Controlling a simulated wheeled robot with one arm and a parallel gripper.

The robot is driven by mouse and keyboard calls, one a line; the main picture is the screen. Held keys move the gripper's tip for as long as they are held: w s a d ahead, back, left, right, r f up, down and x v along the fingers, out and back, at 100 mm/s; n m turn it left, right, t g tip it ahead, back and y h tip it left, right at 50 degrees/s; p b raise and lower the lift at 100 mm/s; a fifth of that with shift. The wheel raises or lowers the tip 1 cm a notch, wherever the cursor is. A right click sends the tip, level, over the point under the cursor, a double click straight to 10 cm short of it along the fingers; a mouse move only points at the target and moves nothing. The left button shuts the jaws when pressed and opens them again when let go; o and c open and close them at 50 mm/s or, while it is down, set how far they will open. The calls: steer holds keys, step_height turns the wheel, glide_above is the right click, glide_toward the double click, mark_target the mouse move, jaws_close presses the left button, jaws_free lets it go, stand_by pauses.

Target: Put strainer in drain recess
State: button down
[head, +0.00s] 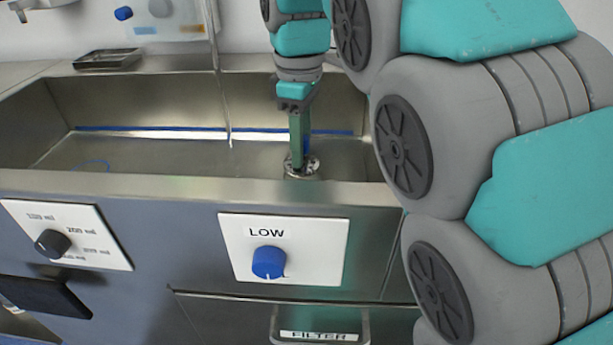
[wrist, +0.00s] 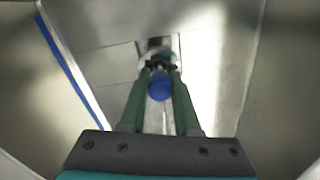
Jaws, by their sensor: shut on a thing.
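My gripper (head: 299,158) reaches down into the steel sink, with its green fingers near the sink floor. In the wrist view, the fingers (wrist: 160,70) close in on the strainer's blue knob (wrist: 160,86) and are shut on it. In the head view, a round metal rim (head: 313,167) shows around the fingertips, near the front wall of the sink. I cannot tell whether this is the strainer's disc or the drain's edge. The drain recess is not clearly visible; the fingers and strainer cover that spot.
The sink's front rim (head: 180,188) stands between the fingertips and the control panel with a blue LOW knob (head: 268,262). A thin pipe (head: 220,90) hangs into the sink to the left of my gripper. A blue strip (head: 200,131) runs along the sink's back.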

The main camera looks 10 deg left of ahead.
mark_target(302, 175)
steer(key=shift+f+p, duration=0.3)
steer(key=shift+f, duration=2.85)
steer(key=shift+f, duration=0.15)
steer(key=c, duration=0.9)
jaws_free()
steer(key=shift+r+b, duration=0.4)
steer(key=shift+r, duration=3.5)
